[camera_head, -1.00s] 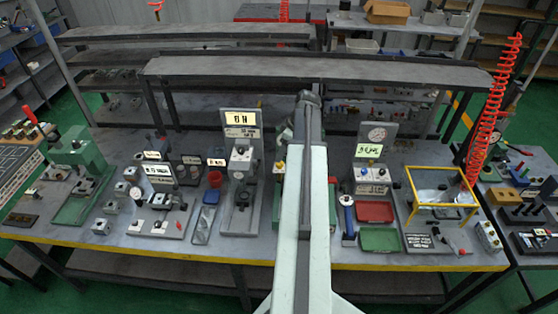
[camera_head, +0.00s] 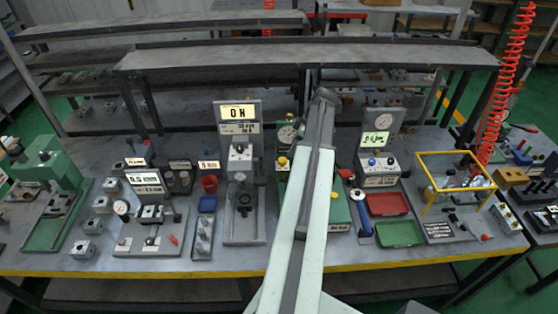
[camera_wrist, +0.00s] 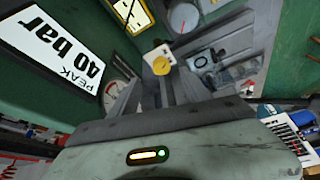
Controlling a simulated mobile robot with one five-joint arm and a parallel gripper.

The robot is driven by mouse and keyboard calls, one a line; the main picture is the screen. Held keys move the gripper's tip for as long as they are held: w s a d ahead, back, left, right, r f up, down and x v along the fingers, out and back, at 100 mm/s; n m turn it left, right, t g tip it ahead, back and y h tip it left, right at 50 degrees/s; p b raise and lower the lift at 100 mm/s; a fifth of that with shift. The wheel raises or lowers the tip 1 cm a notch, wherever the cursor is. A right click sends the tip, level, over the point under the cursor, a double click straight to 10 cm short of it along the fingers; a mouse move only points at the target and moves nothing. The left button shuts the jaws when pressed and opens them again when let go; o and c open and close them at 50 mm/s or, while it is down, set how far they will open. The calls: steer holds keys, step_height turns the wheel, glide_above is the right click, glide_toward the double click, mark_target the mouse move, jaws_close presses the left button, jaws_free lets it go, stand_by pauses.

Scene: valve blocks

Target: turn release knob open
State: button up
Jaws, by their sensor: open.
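A round yellow knob (camera_wrist: 161,65) sits on a pale square plate in the wrist view. I take it as the release knob, though no label on it is readable. In the head view, a yellow knob (camera_head: 283,161) shows on the green station just left of my arm. My gripper (camera_wrist: 160,84) is open, its grey fingers spread just below the knob in the wrist view. I cannot tell whether they touch it. In the head view my arm hides the gripper and part of the green station.
A display reading "PEAK 40 bar" (camera_wrist: 62,52) and a gauge (camera_wrist: 118,76) stand left of my gripper in the wrist view. In the head view, a press with a display (camera_head: 239,116) stands left of my arm, and red (camera_head: 387,204) and green trays (camera_head: 399,233) lie right.

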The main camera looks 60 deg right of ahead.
mark_target(284, 159)
steer(key=b+x, duration=0.6)
steer(key=x, duration=0.1)
steer(key=shift+w+a+f+b, duration=0.1)
steer(key=shift+w+f+b, duration=0.1)
steer(key=shift+b, duration=0.2)
steer(key=shift+w+a+f+b, duration=0.1)
steer(key=shift+w+f+b, duration=0.1)
steer(key=shift+f+b, duration=0.1)
steer(key=shift+r, duration=0.1)
jaws_close()
